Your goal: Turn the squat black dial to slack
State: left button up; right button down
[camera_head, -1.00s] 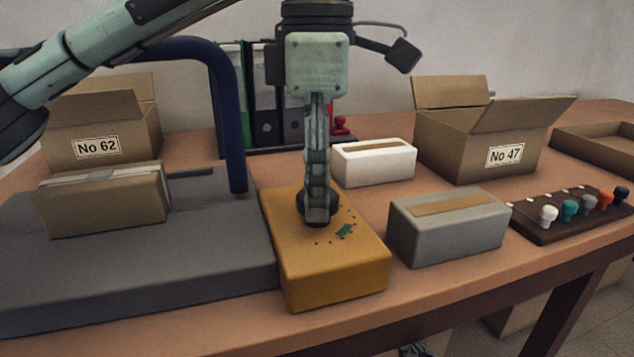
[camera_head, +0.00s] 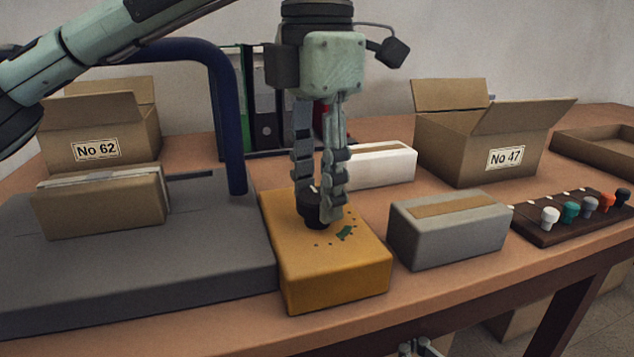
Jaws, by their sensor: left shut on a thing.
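The squat black dial (camera_head: 314,223) sits on top of a mustard-yellow box (camera_head: 335,285) in the middle of the table. My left gripper (camera_head: 321,207) points straight down from above and is shut on the dial, one finger on each side. Small dark dots and a green mark (camera_head: 346,232) show on the box top to the right and front of the dial. A small metallic part at the bottom edge, perhaps my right gripper (camera_head: 420,347), is mostly cut off.
A grey box (camera_head: 447,242) stands right of the yellow one, a white box (camera_head: 385,168) behind. A dark grey slab (camera_head: 130,275) with a blue arched handle (camera_head: 235,140) lies left. A knob rack (camera_head: 555,228) and open carton No 47 (camera_head: 470,148) stand right.

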aim_at(316, 195)
dwell(0.3)
pick_arm(q)
jog(key=o, duration=1.2)
jog(key=shift+c, duration=0.2)
jog(key=shift+r, duration=0.15)
notch_tip(316, 195, up, 12)
